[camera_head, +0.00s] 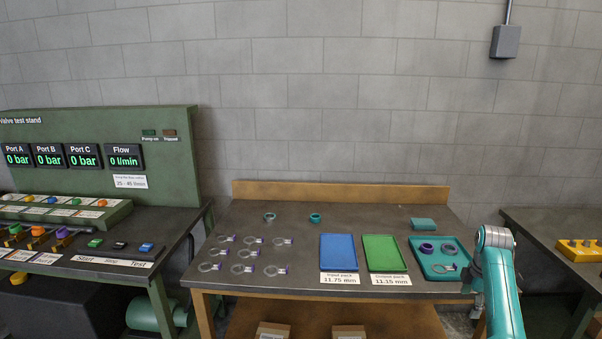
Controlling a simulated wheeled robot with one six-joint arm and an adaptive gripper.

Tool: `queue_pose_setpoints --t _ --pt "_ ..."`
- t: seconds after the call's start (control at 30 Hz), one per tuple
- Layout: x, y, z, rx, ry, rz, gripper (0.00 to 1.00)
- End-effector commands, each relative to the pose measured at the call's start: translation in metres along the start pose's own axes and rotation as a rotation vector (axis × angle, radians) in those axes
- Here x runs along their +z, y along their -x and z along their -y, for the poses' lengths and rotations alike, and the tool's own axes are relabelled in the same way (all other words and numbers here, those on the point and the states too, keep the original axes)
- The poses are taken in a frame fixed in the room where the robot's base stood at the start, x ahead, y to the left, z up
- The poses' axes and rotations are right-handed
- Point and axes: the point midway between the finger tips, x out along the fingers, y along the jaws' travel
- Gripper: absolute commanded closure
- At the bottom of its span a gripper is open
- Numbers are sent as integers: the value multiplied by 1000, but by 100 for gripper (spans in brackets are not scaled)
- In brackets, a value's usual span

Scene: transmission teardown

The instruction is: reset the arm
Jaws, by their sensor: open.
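My teal arm (497,285) rises at the lower right of the head view, with a grey joint (495,237) at its top. It stands in front of the right end of the workbench (290,210) and overlaps the right edge of the teal tray (424,271). The teal tray holds a purple ring (427,249), a grey ring (448,249) and a flat ring with a tag (443,267).
Several tagged rings (243,254) lie left. Two small rings (315,218) and a teal block (422,225) sit at the back. A valve test stand (165,170) is left; another table (540,230) is right.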

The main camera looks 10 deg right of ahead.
Motion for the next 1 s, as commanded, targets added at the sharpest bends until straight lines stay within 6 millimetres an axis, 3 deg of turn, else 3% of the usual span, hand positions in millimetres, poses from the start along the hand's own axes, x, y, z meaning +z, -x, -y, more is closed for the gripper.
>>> queue_pose_setpoints --t 0.03,0.2,0.5,0.8,1.0 --pt "-9 -20 7 11 -15 1 24" --pt "-40 -83 31 84 -89 4 24" --pt "-95 -175 94 221 -232 -18 24" --pt "-142 -234 177 353 -371 -75 24" --pt "-168 -254 239 435 -463 -134 24"
